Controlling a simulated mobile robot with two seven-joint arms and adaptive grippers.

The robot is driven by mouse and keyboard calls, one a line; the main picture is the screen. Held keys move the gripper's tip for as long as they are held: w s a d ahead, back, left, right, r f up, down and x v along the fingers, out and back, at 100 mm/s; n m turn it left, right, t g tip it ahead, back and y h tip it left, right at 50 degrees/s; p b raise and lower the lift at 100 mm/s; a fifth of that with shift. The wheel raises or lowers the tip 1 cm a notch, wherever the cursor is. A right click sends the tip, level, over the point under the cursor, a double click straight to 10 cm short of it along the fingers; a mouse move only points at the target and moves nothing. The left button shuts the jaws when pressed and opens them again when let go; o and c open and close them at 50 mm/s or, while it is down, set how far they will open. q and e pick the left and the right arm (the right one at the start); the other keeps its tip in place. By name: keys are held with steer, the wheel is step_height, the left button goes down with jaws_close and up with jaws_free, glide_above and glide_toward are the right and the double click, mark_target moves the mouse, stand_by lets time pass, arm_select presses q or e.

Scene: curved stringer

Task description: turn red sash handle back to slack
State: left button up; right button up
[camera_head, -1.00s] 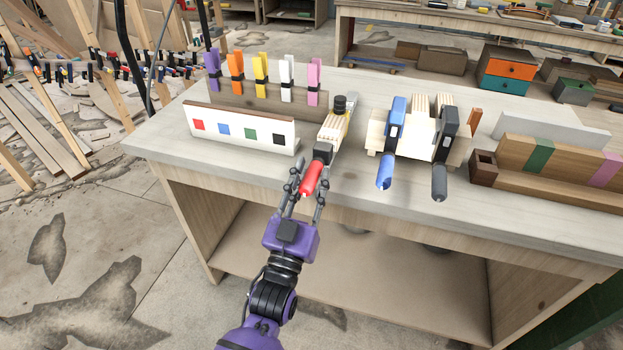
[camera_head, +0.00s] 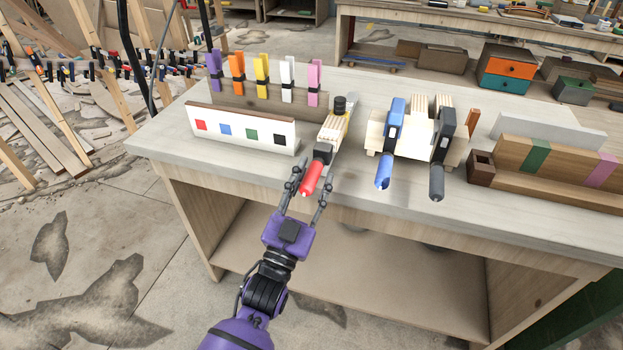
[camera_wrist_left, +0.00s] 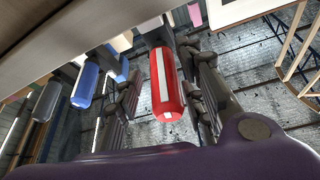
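The red sash handle (camera_head: 311,179) sticks out past the front edge of the table, on a clamp with a metal bar and pale wood block (camera_head: 335,136). My left gripper (camera_head: 306,190) is open, with one finger on each side of the handle. In the left wrist view the red handle (camera_wrist_left: 165,85), with a white stripe along it, lies between the fingers of the gripper (camera_wrist_left: 160,100). A gap shows on its left; the right finger is closer, and I cannot tell whether it touches. My right gripper is out of view.
Clamps with a blue handle (camera_head: 383,171) and a dark grey handle (camera_head: 437,182) stand to the right. A white board with coloured squares (camera_head: 240,131) stands to the left, before a rack of coloured clips (camera_head: 262,75). The tabletop's front left (camera_head: 185,150) is clear.

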arm_select(q)
steer(key=shift+a, duration=0.1)
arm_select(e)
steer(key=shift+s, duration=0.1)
arm_select(q)
steer(key=shift+s+a+f, duration=0.15)
steer(key=shift+s+f, duration=0.05)
steer(key=shift+s, duration=0.1)
steer(key=v, duration=1.1)
steer(key=shift+s, duration=0.15)
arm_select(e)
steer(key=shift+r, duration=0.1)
arm_select(q)
steer(key=s, duration=0.1)
steer(key=s+a, duration=0.1)
steer(key=s, duration=0.1)
steer(key=shift+s+p, duration=0.1)
steer(key=shift+p, duration=0.3)
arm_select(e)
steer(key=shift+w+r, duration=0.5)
